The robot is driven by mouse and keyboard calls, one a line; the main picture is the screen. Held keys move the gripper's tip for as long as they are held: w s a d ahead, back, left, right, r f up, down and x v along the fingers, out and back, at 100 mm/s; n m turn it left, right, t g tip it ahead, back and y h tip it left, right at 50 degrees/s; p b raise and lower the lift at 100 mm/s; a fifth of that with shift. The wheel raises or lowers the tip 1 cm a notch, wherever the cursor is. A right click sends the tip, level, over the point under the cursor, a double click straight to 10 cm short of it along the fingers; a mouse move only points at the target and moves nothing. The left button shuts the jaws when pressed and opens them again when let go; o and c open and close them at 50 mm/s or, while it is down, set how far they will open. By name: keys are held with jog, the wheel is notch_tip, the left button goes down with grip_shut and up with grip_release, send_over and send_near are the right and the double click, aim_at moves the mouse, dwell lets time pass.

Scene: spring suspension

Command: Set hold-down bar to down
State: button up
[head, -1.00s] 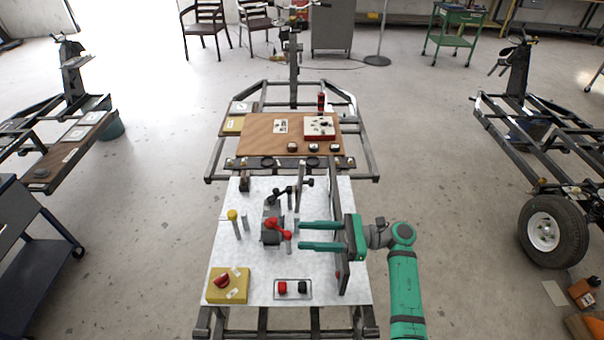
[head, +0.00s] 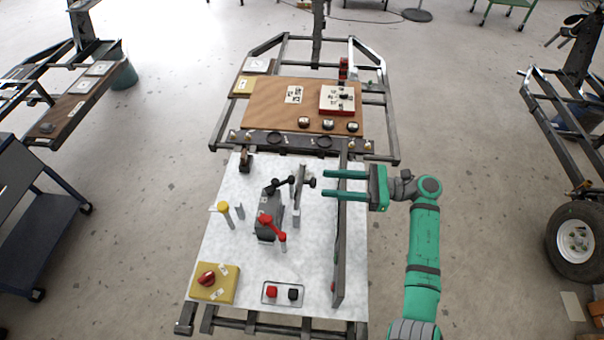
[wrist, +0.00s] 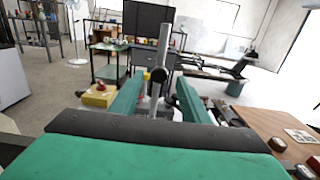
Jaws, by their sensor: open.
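The hold-down bar (head: 298,200) appears to be the grey upright bar on the white board, with a black tip (head: 312,183) sticking out to its right. It stands beside a grey block that carries a red-handled lever (head: 266,222) and a black-knobbed lever (head: 281,183). My gripper (head: 325,182) is open and empty, its fingers pointing left, just right of the bar's upper part. In the wrist view the upright bar (wrist: 163,45) and its black tip (wrist: 158,75) show between the gripper's fingers (wrist: 158,95). Contact is not visible. The bar's lower end is partly hidden there.
A tall dark plate (head: 340,250), seen nearly edge-on, stands along the board's right side; my fingers cross it in the picture. A yellow-topped post (head: 223,207), a yellow box with a red knob (head: 214,283) and a button panel (head: 283,293) are on the board (head: 240,250).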

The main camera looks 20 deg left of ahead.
aim_at(309, 182)
jog(key=x, duration=1)
jog(key=shift+d, duration=0.1)
grip_shut()
